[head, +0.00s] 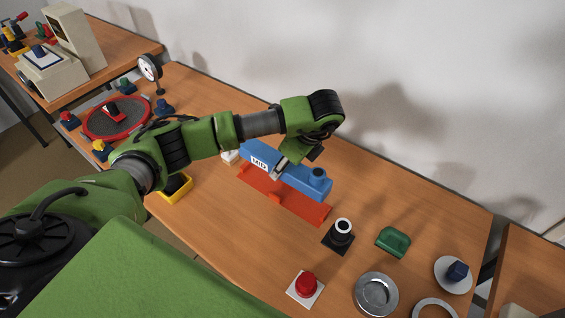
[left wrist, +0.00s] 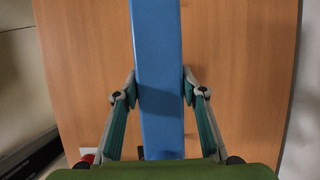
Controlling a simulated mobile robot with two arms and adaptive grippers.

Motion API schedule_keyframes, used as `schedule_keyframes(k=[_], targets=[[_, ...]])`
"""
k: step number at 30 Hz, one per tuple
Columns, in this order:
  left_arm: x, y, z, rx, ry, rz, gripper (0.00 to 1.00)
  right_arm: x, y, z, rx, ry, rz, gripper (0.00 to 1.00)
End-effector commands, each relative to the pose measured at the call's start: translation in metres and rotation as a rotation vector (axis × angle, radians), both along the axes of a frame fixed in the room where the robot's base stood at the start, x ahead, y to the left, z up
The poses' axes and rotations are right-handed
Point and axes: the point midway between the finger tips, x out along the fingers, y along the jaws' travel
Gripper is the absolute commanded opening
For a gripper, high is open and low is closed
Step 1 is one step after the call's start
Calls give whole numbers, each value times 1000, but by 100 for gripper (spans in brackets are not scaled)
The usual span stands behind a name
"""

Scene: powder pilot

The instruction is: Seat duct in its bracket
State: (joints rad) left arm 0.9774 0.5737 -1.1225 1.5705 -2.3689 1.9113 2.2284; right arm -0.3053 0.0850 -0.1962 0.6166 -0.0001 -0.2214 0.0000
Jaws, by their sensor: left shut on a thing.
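The duct (head: 300,178) is a long blue bar with a white label on its left part and a dark-topped round stub at its right end. My left gripper (head: 281,168) is shut across the duct near its middle. In the left wrist view the duct (left wrist: 158,45) runs upright between the two fingers of my left gripper (left wrist: 160,82). The bracket (head: 285,196) is a long orange-red piece lying on the table, roughly parallel to the duct. The duct appears behind or above it; I cannot tell the gap. My right gripper is not in view.
A yellow bin (head: 176,190) sits at the table's front edge. To the right are a black stand (head: 339,240), a green block (head: 393,243), a red button (head: 306,283) and a metal dish (head: 376,306). A red-rimmed sieve (head: 88,128) lies at left. A wall closes the back.

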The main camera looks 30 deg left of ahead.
Motion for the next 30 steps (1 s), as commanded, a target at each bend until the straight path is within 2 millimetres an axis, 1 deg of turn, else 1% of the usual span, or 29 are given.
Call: schedule_keyframes(k=[6, 8, 14, 22, 25, 30], targets=[[1, 0, -1, 1, -2, 0, 8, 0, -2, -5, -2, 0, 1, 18], [0, 0, -4, 1, -1, 1, 8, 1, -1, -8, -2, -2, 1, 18], [0, 0, -21, 1, -1, 1, 8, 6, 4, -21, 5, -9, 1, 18], [0, 0, -47, 1, -1, 1, 8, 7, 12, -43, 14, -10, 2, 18], [0, 0, -54, 1, -1, 1, 8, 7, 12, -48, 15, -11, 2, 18], [1, 0, -58, 1, -1, 1, 8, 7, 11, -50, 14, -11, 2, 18]])
